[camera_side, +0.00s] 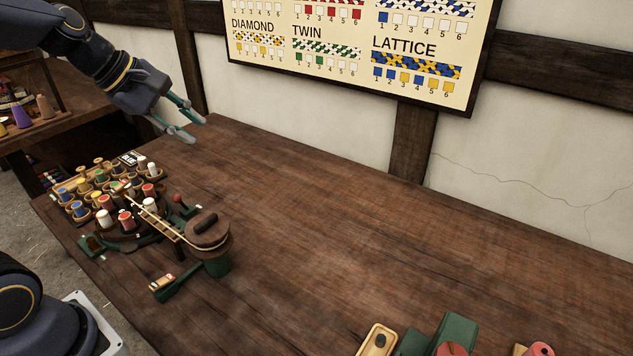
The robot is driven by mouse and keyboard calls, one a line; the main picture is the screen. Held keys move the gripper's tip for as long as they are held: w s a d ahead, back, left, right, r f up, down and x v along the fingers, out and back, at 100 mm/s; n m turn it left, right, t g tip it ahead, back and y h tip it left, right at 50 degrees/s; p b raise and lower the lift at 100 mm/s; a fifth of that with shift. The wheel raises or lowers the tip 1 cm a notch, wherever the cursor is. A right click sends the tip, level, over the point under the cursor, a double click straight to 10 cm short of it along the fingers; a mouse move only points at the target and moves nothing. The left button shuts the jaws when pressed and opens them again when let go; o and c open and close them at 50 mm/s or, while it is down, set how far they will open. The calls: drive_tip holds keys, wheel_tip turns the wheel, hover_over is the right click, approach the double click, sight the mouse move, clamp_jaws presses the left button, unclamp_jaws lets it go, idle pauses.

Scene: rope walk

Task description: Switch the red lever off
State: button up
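A small red knob (177,198), which looks like the red lever's top, stands on the rope machine (208,232), just behind its round wooden drum. It is too small here to tell which way the lever is set. My gripper (198,130) is open and empty. It hangs in the air above the table's back left part, above and beyond the red knob in the picture, well apart from it. Its two teal fingers point down to the right.
Several coloured spools (103,218) crowd the table's left end beside the machine. Green and red parts (452,349) and a wooden tray (377,340) sit at the front edge of view. The table (360,230) is clear in the middle and right. A pattern board (350,80) hangs behind.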

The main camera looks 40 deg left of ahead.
drive_tip(key=w+a+f+n, duration=0.1)
drive_tip(key=a+n, duration=0.1)
drive_tip(key=w+a+f+n, duration=0.1)
drive_tip(key=a+f+n, duration=0.1)
drive_tip(key=a, duration=0.1)
drive_tip(key=w+a+f+n, duration=0.1)
drive_tip(key=w+a+n, duration=0.1)
drive_tip(key=a, duration=0.1)
drive_tip(key=shift+a+f+n+y, duration=0.25)
drive_tip(key=shift+f+n+y, duration=0.05)
drive_tip(key=shift+y, duration=0.1)
drive_tip(key=c, duration=0.3)
drive_tip(key=a+f+n, duration=0.1)
drive_tip(key=a+f, duration=0.1)
drive_tip(key=a+f+n, duration=0.2)
drive_tip(key=a, duration=0.1)
drive_tip(key=a+f+n, duration=0.1)
drive_tip(key=a+f, duration=0.1)
drive_tip(key=a, duration=0.1)
drive_tip(key=shift+w+a+f+n+g+y, duration=0.1)
drive_tip(key=shift+w+a+n+g+y, duration=0.1)
drive_tip(key=shift+w+n+g+y, duration=0.15)
clamp_jaws()
drive_tip(key=s+a+f+n+g, duration=0.1)
drive_tip(key=s+a+f+n, duration=0.2)
drive_tip(key=s+a+f, duration=0.3)
wheel_tip(320, 180, down, 4)
drive_tip(key=shift+s+a+f+n+g, duration=0.15)
drive_tip(key=shift+a+n+g, duration=0.2)
drive_tip(key=shift+a, duration=0.85)
